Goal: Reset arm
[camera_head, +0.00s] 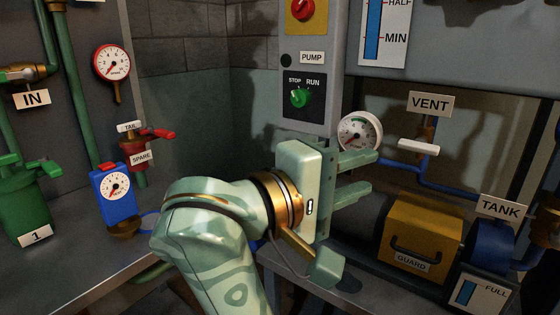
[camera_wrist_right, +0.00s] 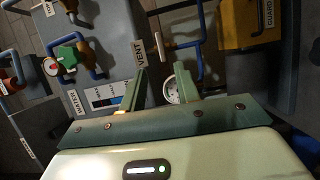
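My right arm comes up from the bottom middle in the head view, pale green with a copper-coloured ring at the wrist. Its gripper (camera_head: 372,171) points right, and its two fingers are apart with nothing seen between them. In the right wrist view the gripper (camera_wrist_right: 161,82) also shows two separated fingers with an empty gap. A white round gauge (camera_head: 360,132) is just behind the upper finger in the picture; I cannot tell how far apart they are. My left gripper is not in view.
A pump panel with a green knob (camera_head: 299,98) stands above the gripper. A white-handled vent valve (camera_head: 418,147), a yellow guard box (camera_head: 421,236) and a blue tank part (camera_head: 491,246) are to the right. A blue gauge box (camera_head: 115,195) and green canister (camera_head: 27,205) are left.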

